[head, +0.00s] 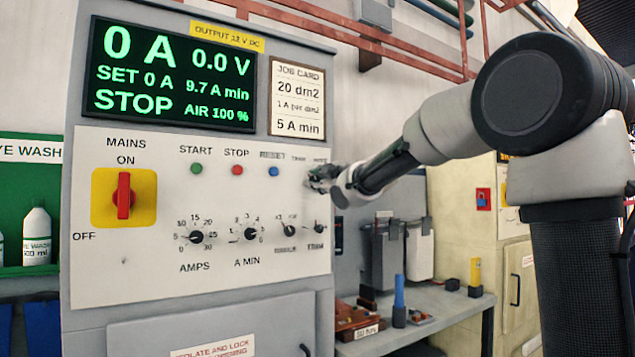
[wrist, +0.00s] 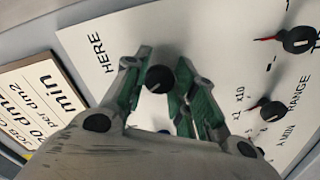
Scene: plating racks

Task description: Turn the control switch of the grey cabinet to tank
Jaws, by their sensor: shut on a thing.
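The grey cabinet (head: 325,75) fills the left and middle of the head view, with a white control panel (head: 140,265). My gripper (head: 322,178) is at the panel's upper right corner, under two small labels too blurred to read surely. It hides the control switch there. In the wrist view, the control switch (wrist: 159,79) is a round black knob with a short white pointer mark, between the two green-and-grey fingers of my gripper (wrist: 160,88), which are shut on it. The word HERE is printed on the panel to the knob's upper left. No tank label is readable.
Other black knobs sit near: the trim knob (head: 318,227), the range knob (head: 286,230) and the A MIN knob (head: 250,234). A blue button (head: 274,171) is left of my gripper. A red mains switch (head: 124,195) is far left. A bench (head: 455,308) stands right of the cabinet.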

